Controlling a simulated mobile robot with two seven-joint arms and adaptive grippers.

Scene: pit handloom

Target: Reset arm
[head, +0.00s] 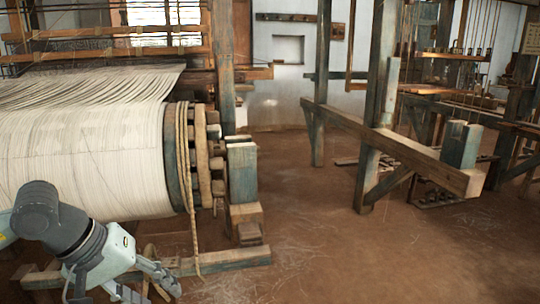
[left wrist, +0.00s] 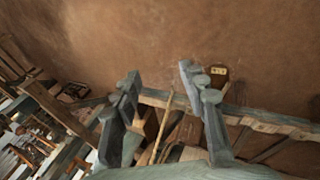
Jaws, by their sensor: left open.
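My left arm comes in at the lower left of the head view, in front of the large loom's warp beam. My left gripper (head: 147,290) points down and to the right, low near the floor beam of the loom. In the left wrist view the two fingers of the gripper (left wrist: 160,80) stand wide apart with nothing gripped. A thin pale pole or cord (left wrist: 164,118) shows behind the gap between them; I cannot tell how far off it is. My right gripper is in neither view.
The warp beam (head: 90,150), wound with white thread, fills the left. A cord (head: 190,220) hangs from its ratchet end (head: 203,160). A wooden floor beam (head: 225,258) lies close to my gripper. Another loom frame (head: 400,150) stands right. The brown floor (head: 310,240) between is clear.

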